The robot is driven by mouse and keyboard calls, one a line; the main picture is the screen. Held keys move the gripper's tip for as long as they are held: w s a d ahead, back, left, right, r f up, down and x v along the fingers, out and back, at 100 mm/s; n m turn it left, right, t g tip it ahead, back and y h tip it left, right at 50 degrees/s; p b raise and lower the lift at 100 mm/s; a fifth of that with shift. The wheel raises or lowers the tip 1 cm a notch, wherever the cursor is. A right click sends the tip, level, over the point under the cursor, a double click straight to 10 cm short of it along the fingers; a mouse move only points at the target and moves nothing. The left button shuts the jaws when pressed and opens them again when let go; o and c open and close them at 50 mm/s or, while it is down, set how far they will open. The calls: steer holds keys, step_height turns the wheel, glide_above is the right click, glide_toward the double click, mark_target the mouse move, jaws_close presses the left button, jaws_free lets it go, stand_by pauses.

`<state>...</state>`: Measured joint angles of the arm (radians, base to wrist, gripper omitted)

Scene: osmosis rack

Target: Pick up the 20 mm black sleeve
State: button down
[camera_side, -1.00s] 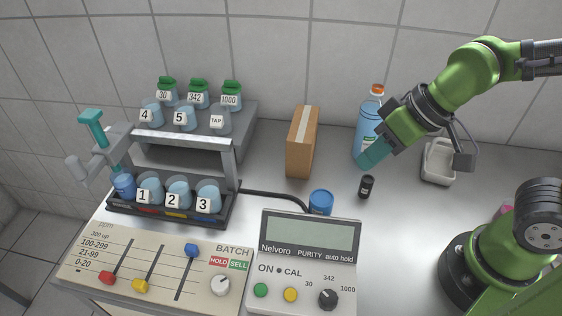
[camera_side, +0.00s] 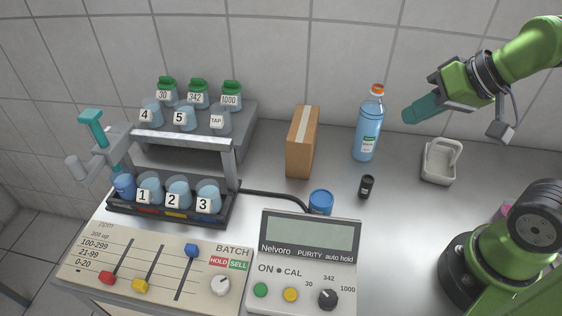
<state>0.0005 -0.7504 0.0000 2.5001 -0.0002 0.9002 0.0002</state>
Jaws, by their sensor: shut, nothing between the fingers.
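A small black sleeve (camera_side: 367,186) with a pale marking stands upright on the grey bench, right of the blue round container and in front of the blue bottle. My gripper (camera_side: 407,117) has teal fingers and is shut and empty. It is raised above the bench, up and to the right of the sleeve, clear of it, with its fingers pointing left and slightly down. Nothing hides the sleeve.
A blue bottle with an orange cap (camera_side: 368,130), a cardboard box (camera_side: 302,145), a blue container (camera_side: 320,202) and a white tray (camera_side: 427,172) stand around the sleeve. The meter (camera_side: 300,280) is in front; the jar rack (camera_side: 235,165) is left.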

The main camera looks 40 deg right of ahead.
steer(key=c, duration=0.7)
jaws_free()
steer(key=shift+c, duration=0.2)
steer(key=n+g+h, duration=0.2)
steer(key=n+g, duration=0.1)
steer(key=g, duration=0.4)
glide_above(368, 179)
step_height(368, 179, down, 8)
steer(key=r, duration=0.1)
steer(key=f, duration=1.1)
steer(key=shift+w+d+f, duration=0.15)
steer(key=shift+w+f, duration=0.05)
steer(key=shift+f, duration=0.15)
steer(key=shift+s+f, duration=0.2)
steer(key=shift+f, duration=2.45)
